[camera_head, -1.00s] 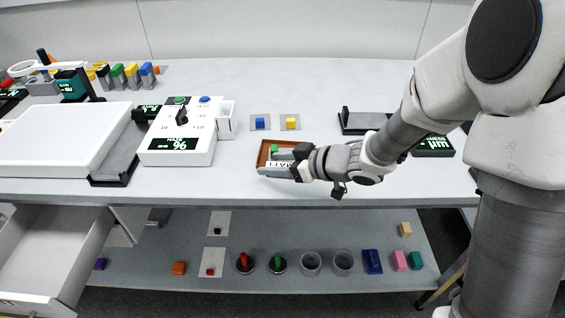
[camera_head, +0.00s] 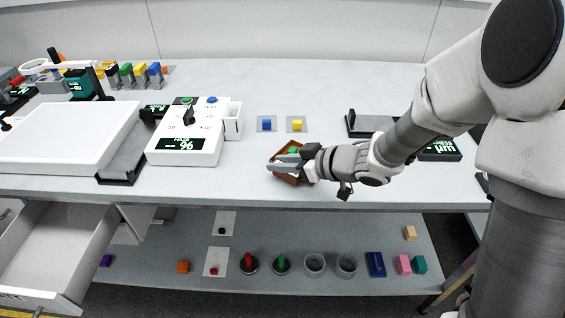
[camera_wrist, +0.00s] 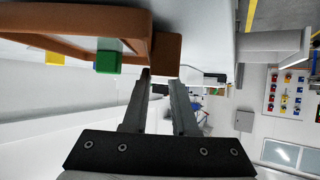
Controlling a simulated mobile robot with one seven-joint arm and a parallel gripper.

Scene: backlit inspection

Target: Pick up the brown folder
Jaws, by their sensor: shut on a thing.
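The brown folder (camera_head: 291,180) is a shallow, tray-like brown piece at the front middle of the worktop. It looks tilted in the head view, and my gripper (camera_head: 286,163) covers part of it. In the wrist view the folder (camera_wrist: 105,17) fills the upper left, and its brown end tab (camera_wrist: 166,55) sits at the tips of my gripper (camera_wrist: 162,80), which is shut on it. A green block (camera_wrist: 107,62) shows against the folder. I cannot tell whether the folder still touches the worktop.
A white device reading 96 (camera_head: 183,145) stands left of the folder. A black stand (camera_head: 368,124) is to the right. An open drawer (camera_head: 50,255) is at lower left. The worktop behind the blocks is clear.

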